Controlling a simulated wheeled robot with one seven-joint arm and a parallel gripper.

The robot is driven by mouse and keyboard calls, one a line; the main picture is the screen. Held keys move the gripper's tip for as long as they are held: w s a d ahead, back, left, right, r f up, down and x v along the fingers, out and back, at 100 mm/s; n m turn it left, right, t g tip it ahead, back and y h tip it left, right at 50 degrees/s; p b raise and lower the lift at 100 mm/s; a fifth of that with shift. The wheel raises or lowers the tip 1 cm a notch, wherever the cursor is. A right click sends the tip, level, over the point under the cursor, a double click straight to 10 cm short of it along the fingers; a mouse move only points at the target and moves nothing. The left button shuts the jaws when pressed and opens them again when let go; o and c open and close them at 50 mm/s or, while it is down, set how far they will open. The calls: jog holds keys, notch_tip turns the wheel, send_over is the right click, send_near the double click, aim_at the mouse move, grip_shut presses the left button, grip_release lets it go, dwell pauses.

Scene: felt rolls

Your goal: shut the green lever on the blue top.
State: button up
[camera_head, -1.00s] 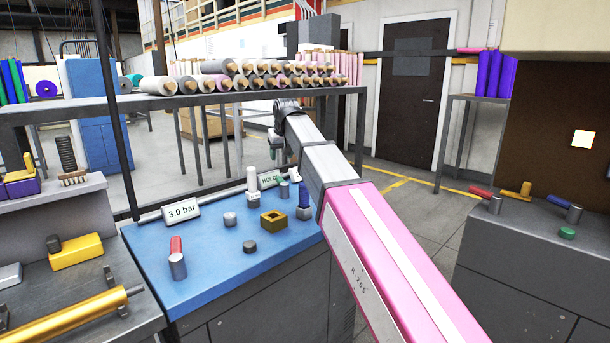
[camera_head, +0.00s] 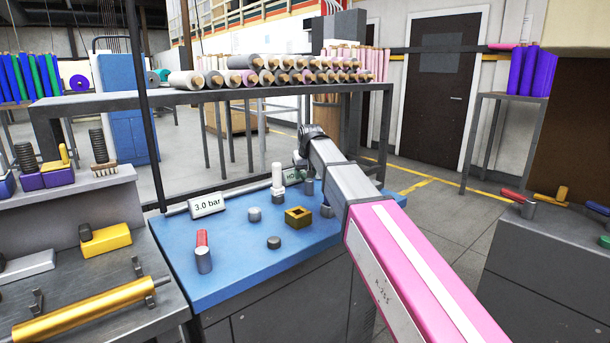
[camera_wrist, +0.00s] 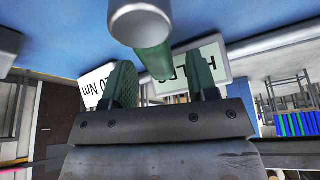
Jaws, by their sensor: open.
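The green lever (camera_wrist: 152,62) shows in the wrist view as a green bar running from a grey round post (camera_wrist: 140,22). It lies in front of the white HOLD sign (camera_wrist: 186,66). My gripper (camera_wrist: 167,68) is open, its two green-padded fingers on either side of the lever's end; I cannot tell whether they touch it. In the head view the blue top (camera_head: 230,270) carries a grey post (camera_head: 309,187) beside the HOLD sign; my arm partly covers that area and the lever is hard to make out there.
On the blue top stand a red lever (camera_head: 202,238) on a grey post, a white post (camera_head: 277,176), a square brass block (camera_head: 298,217), a grey knob (camera_head: 254,214), a dark knob (camera_head: 274,243) and the 3.0 bar sign (camera_head: 207,205). A grey bench (camera_head: 90,285) adjoins at left.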

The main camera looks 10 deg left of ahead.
jog(key=shift+f, duration=0.15)
grip_shut()
